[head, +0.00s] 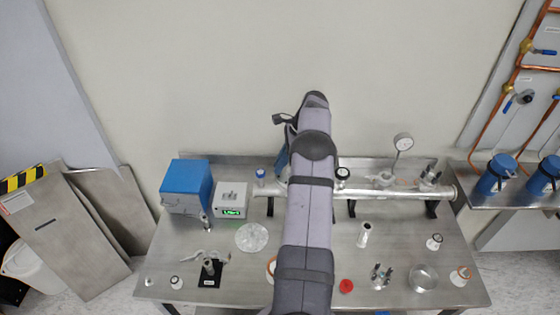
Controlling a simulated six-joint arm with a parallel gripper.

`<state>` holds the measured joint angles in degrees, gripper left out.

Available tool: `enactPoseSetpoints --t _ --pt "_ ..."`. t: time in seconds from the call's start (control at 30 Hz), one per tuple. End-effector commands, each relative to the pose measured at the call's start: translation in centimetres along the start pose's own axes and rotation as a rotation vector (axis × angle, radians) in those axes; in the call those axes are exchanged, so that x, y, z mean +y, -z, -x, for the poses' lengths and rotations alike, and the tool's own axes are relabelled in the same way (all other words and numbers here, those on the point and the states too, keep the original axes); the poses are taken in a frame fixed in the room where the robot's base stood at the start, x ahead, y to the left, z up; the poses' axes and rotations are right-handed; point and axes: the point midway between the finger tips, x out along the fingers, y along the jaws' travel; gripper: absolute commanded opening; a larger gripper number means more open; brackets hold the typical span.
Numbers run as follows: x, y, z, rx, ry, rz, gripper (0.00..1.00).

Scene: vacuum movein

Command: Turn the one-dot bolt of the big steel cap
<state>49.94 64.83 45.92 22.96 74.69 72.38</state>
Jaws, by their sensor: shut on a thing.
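My arm rises from the bottom of the head view and covers the middle of the bench. Its wrist bends down on the left side, over the left part of the long steel pipe (365,192). My gripper's fingers are hidden behind the arm, so their hold does not show. A steel fitting with dark upright bolts (430,176) stands at the pipe's right end. Another steel piece with upright posts (381,275) stands on the front of the bench. I cannot tell which is the big steel cap; no dot marks are readable.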

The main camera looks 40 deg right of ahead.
Motion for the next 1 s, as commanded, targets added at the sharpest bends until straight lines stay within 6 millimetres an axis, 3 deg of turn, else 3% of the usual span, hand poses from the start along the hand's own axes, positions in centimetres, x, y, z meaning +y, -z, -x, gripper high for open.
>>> enactPoseSetpoints --t 0.5,1.0 --pt "-0.04 0.03 -0.32 -0.001 -0.074 0.166 0.0" --pt "-0.01 0.04 -0.39 -0.002 -0.092 0.205 0.0"
